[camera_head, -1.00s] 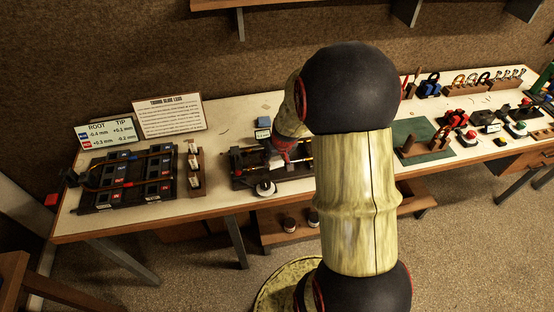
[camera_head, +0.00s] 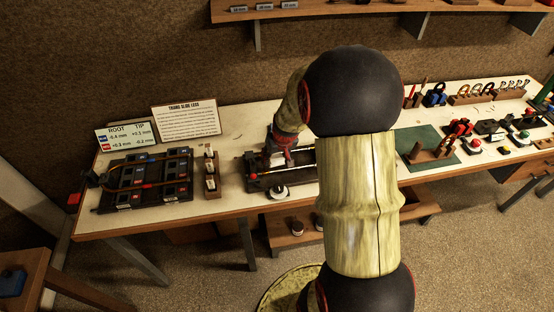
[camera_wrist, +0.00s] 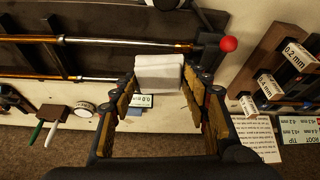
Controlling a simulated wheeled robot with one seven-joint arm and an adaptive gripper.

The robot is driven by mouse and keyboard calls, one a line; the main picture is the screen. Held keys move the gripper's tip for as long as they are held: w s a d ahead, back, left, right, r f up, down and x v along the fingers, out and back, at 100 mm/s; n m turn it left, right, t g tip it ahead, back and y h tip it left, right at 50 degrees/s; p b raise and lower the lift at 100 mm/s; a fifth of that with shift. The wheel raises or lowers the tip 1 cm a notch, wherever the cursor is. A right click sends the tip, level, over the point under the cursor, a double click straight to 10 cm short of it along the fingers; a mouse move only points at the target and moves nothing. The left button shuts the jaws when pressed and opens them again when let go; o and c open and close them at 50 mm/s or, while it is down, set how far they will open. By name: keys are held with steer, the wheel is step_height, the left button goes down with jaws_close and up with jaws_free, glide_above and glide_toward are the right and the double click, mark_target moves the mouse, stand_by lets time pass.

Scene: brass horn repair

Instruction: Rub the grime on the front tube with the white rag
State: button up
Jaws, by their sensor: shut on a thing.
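My gripper (camera_wrist: 158,84) is shut on the white rag (camera_wrist: 158,72), a folded pale block between the fingertips in the wrist view. The front tube (camera_wrist: 110,41) is the upper brass tube there, ending near a red ball. The rag is just beside this tube, close to its brownish right part; I cannot tell whether they touch. I cannot clearly pick out the grime. A second tube (camera_wrist: 50,77) runs parallel, behind the front one.
A black tray with brass tubing (camera_head: 145,183) and a wooden block rack (camera_head: 211,175) stand to the left. Two placards (camera_head: 187,123) stand behind. A green mat (camera_head: 425,143) and several tools are to the right. A shelf (camera_head: 350,10) hangs above.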

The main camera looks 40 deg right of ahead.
steer(key=shift+r+p, duration=0.8)
steer(key=shift+r, duration=0.75)
